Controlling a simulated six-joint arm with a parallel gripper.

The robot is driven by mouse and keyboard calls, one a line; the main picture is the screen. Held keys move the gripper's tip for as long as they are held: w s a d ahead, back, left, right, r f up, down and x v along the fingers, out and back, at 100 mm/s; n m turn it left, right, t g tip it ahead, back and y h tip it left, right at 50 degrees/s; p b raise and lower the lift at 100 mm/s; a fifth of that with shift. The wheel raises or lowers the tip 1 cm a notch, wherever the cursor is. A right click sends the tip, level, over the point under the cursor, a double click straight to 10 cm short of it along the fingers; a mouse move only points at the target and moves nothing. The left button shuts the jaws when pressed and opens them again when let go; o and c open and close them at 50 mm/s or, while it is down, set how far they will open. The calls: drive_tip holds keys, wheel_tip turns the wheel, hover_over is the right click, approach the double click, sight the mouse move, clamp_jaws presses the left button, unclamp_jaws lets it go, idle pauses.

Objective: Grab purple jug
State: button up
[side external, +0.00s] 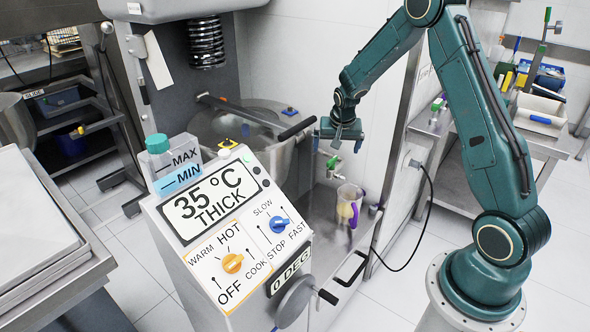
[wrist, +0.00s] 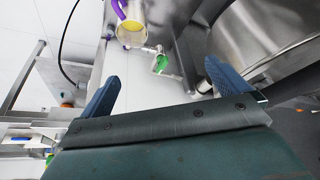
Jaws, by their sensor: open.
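The purple jug (side external: 347,203) is a clear jug with a purple handle and some yellow on it. It stands upright on the metal shelf to the right of the mixer bowl. In the wrist view the jug (wrist: 131,38) shows at the top, left of centre, partly cut off by the frame edge, with its purple handle at the upper left. My gripper (side external: 342,138) is above the jug and apart from it. In the wrist view its two blue fingers (wrist: 163,70) are spread wide with nothing between them.
The steel mixer bowl (side external: 240,130) stands left of the jug. A tap with a green handle (wrist: 162,62) sits close beside the jug. The control panel (side external: 225,220) stands in front, and a black cable (side external: 425,215) hangs at the right.

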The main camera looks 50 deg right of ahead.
drive_tip(key=s+d+f+m, duration=0.1)
drive_tip(key=d+f, duration=0.3)
drive_tip(key=f, duration=0.4)
drive_tip(key=s+d+f+m+g, duration=0.1)
drive_tip(key=d+f, duration=0.3)
drive_tip(key=f, duration=0.4)
drive_tip(key=shift+d+f+m+h, duration=0.15)
drive_tip(key=shift+f+m+h, duration=0.15)
drive_tip(key=shift+m, duration=0.1)
approach(350, 197)
drive_tip(key=shift+a, duration=1.4)
drive_tip(key=shift+s+f, duration=0.3)
drive_tip(key=shift+s, duration=0.1)
drive_tip(key=shift+f, duration=0.15)
drive_tip(key=shift+x, duration=2.45)
drive_tip(key=shift+s+d, duration=0.1)
drive_tip(key=shift+d, duration=0.05)
